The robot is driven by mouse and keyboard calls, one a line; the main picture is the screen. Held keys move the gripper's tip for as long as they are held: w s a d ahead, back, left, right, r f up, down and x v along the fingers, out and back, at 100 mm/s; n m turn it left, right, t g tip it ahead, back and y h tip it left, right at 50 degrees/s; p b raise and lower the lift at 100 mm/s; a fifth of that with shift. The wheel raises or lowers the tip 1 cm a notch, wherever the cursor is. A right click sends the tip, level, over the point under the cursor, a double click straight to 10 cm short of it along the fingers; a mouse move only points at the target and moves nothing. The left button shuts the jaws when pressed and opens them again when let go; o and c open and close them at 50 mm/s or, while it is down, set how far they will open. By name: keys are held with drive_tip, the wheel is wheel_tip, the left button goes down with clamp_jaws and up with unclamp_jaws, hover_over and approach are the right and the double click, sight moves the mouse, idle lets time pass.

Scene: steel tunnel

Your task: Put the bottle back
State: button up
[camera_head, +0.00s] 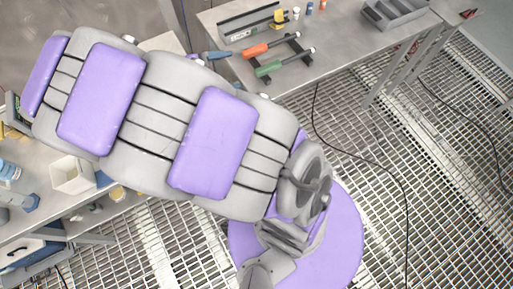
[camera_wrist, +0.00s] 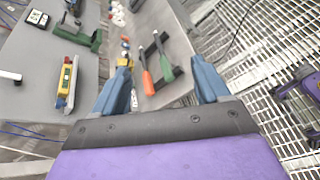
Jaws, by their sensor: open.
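Small bottles stand in a row at the back of the bench in the head view: a white bottle (camera_head: 296,13), a blue bottle (camera_head: 309,7) and an orange one (camera_head: 322,5). I cannot tell which is the task's bottle. A larger blue bottle-like item (camera_head: 9,170) stands on the left bench, cut by the frame edge. In the wrist view, my gripper (camera_wrist: 160,66) is open, its blue fingers apart over the bench edge. A small pale object (camera_wrist: 134,100) shows beside the left finger; I cannot tell whether it touches. No object is clearly held.
Orange-handled (camera_head: 257,50) and green-handled (camera_head: 270,68) tools lie on a black rack on the bench (camera_head: 345,42). A grey tray (camera_head: 392,12) is at the back right. A white container (camera_head: 72,173) stands on the left bench. A black cable (camera_head: 370,155) crosses the grated floor.

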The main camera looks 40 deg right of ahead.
drive_tip(key=s+d+m+g+y, duration=0.3)
drive_tip(key=s+m+y, duration=0.55)
drive_tip(key=s, duration=0.85)
drive_tip(key=s+a+r+m+y, duration=0.1)
drive_tip(key=s+a+m+y, duration=0.1)
drive_tip(key=s+a+y, duration=0.2)
drive_tip(key=s+a, duration=0.2)
drive_tip(key=a, duration=0.2)
drive_tip(key=shift+t+y, duration=0.35)
drive_tip(key=shift+t, duration=0.05)
